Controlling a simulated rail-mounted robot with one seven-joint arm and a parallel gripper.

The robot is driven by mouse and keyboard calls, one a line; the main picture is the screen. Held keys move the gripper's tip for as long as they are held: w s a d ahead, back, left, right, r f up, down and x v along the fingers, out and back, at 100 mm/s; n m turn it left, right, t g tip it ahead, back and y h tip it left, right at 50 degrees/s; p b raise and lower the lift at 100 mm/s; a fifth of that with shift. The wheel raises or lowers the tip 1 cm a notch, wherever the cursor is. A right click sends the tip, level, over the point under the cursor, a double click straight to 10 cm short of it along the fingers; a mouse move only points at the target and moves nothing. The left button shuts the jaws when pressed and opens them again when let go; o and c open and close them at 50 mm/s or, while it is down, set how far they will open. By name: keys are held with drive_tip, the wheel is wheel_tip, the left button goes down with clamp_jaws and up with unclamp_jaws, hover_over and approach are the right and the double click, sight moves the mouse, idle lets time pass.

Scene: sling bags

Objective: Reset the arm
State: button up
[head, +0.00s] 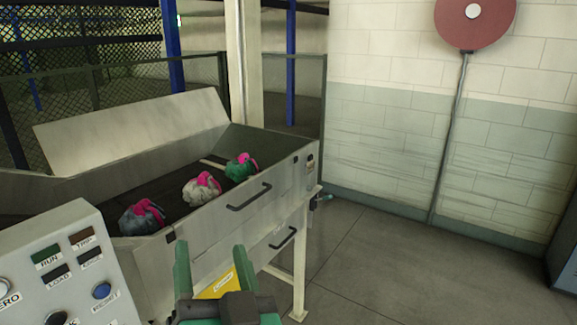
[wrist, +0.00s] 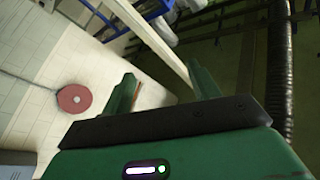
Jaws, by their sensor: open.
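My gripper (head: 212,250) shows at the bottom middle of the head view, in front of the metal hopper's near side. Its two green fingers are spread apart with nothing between them. In the wrist view the fingers (wrist: 163,76) also stand open and empty, tilted toward the wall and the ceiling-side structures. Three sling bags lie in a row in the hopper: a blue-grey one (head: 139,219), a pale grey one (head: 198,191) and a green one (head: 238,170), each with pink straps. The gripper is apart from all three.
The metal hopper (head: 231,202) has dark handles on its front. A grey control panel (head: 62,268) with buttons stands at the lower left. A red disc (head: 490,22) hangs on the block wall; the wrist view shows it too (wrist: 74,98).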

drive_tip(key=s+d+r+n+t+h, duration=0.1)
drive_tip(key=s+d+r+t+h, duration=0.4)
drive_tip(key=s+d+r, duration=0.5)
wheel_tip(320, 180, up, 20)
drive_tip(key=s+h+p, duration=0.1)
drive_tip(key=h+p, duration=0.1)
drive_tip(key=p, duration=1.5)
drive_tip(key=shift+a+f, duration=0.25)
drive_tip(key=shift+a, duration=0.1)
